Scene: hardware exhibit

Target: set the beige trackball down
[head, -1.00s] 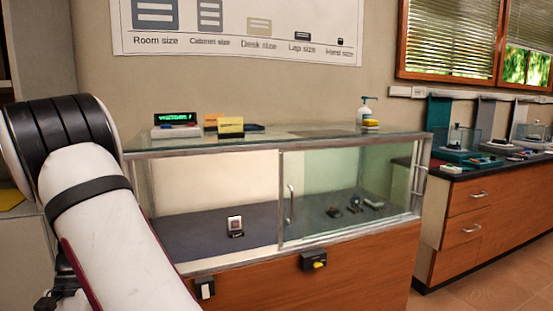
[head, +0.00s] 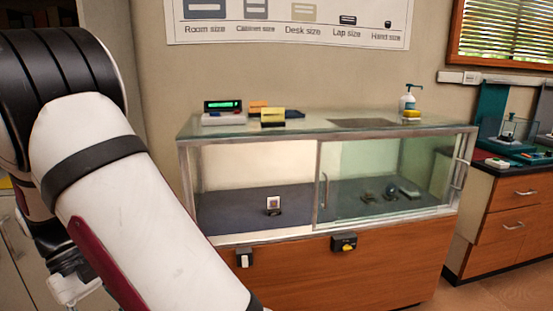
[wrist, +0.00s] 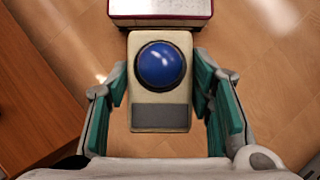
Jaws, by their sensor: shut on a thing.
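The beige trackball (wrist: 160,118) with its large blue ball shows in the middle of the wrist view. My gripper (wrist: 160,95) is shut on it, with one teal-padded finger on each side. Wooden floor shows below it. In the head view my arm fills the left side, and neither the gripper nor the trackball can be seen there. A glass display case (head: 250,240) stands ahead, with a dark shelf (head: 240,207) inside that holds a small picture card (head: 273,203) at its left part.
The case's sliding glass (head: 385,180) covers its right half, with several small items behind it. A green-lit display (head: 222,107), a yellow block (head: 272,116) and a pump bottle (head: 408,101) stand on top. A wooden drawer counter (head: 510,225) is at right.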

